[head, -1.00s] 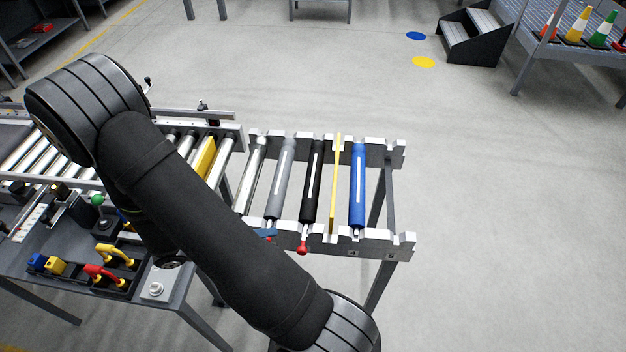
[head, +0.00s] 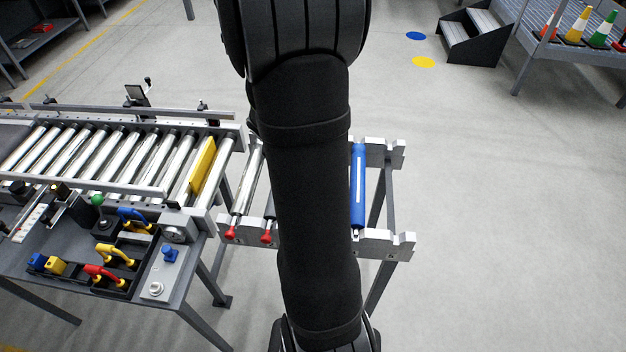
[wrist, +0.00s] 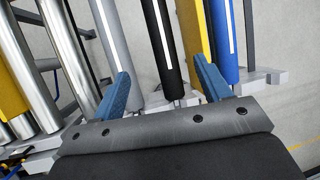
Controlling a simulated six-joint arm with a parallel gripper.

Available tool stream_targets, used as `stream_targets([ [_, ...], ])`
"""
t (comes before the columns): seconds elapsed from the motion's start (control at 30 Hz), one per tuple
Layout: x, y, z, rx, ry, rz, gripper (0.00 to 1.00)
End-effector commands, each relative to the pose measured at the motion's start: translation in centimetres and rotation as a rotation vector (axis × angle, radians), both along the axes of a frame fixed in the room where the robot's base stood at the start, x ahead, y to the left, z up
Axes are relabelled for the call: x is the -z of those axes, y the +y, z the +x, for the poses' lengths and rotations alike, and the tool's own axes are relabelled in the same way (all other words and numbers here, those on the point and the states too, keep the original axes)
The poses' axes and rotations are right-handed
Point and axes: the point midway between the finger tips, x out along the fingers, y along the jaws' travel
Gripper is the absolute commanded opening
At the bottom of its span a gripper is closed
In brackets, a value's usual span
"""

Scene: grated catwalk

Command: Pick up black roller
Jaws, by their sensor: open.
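The black roller (wrist: 164,38), with a white stripe along it, shows in the wrist view between the two blue fingers of my gripper (wrist: 162,70). My gripper is open, one finger to either side of the roller's line. The left finger overlaps the lower part of the grey roller (wrist: 108,35) in the picture, and the right finger overlaps the yellow plate (wrist: 194,32). I cannot tell how far the fingers are above the roller. In the head view my arm hides the black roller and my gripper.
The blue roller (head: 358,188) sits in the notched rack (head: 376,242), right of the yellow plate. Bare metal rollers and the conveyor (head: 100,158) lie to the left, with a yellow bar (head: 203,165) across its end. Open floor lies right of the rack.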

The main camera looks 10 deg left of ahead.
Motion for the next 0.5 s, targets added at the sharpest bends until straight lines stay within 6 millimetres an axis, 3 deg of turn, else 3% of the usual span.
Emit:
stream_targets([
  [0.5,6.5,-1.4,2.8,0.0,0.002,0.0,0.7],
])
